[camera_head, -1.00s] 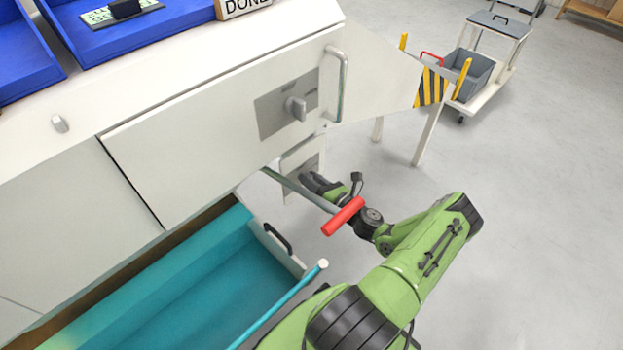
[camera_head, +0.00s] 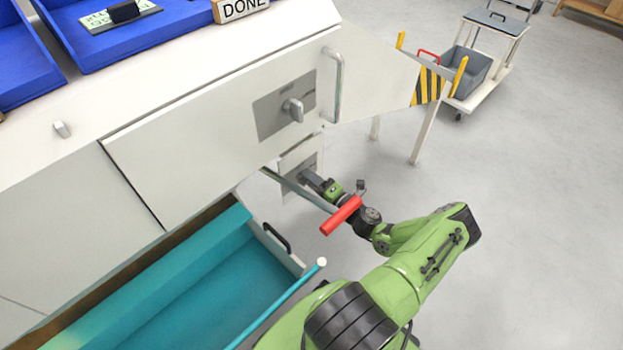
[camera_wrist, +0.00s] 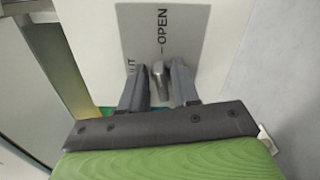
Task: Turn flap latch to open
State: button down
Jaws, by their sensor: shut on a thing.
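The flap latch (camera_wrist: 158,72) is a small grey metal knob on a grey plate (camera_wrist: 185,30) marked "OPEN", with a second label partly hidden by a finger. My gripper (camera_wrist: 159,82) has a finger on each side of the latch and is shut on it. In the head view my gripper (camera_head: 312,180) reaches the lower white panel (camera_head: 299,152) under the cabinet's right end. The latch itself is hidden there behind the gripper. The latch's tip lies towards the "OPEN" mark in the wrist view.
A red-handled lever (camera_head: 342,216) stands out close beside my wrist. Above is another knob (camera_head: 293,109) on the large white door (camera_head: 210,150), with a bar handle (camera_head: 333,85). An open teal drawer (camera_head: 200,290) lies at lower left.

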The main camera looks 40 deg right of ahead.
jog(key=shift+f+m, duration=0.2)
jog(key=shift+m, duration=0.9)
jog(key=c, duration=1.2)
grip_release()
jog(key=shift+o, duration=0.2)
jog(key=s+p, duration=0.2)
jog(key=s, duration=1.4)
jog(key=shift+d, duration=0.25)
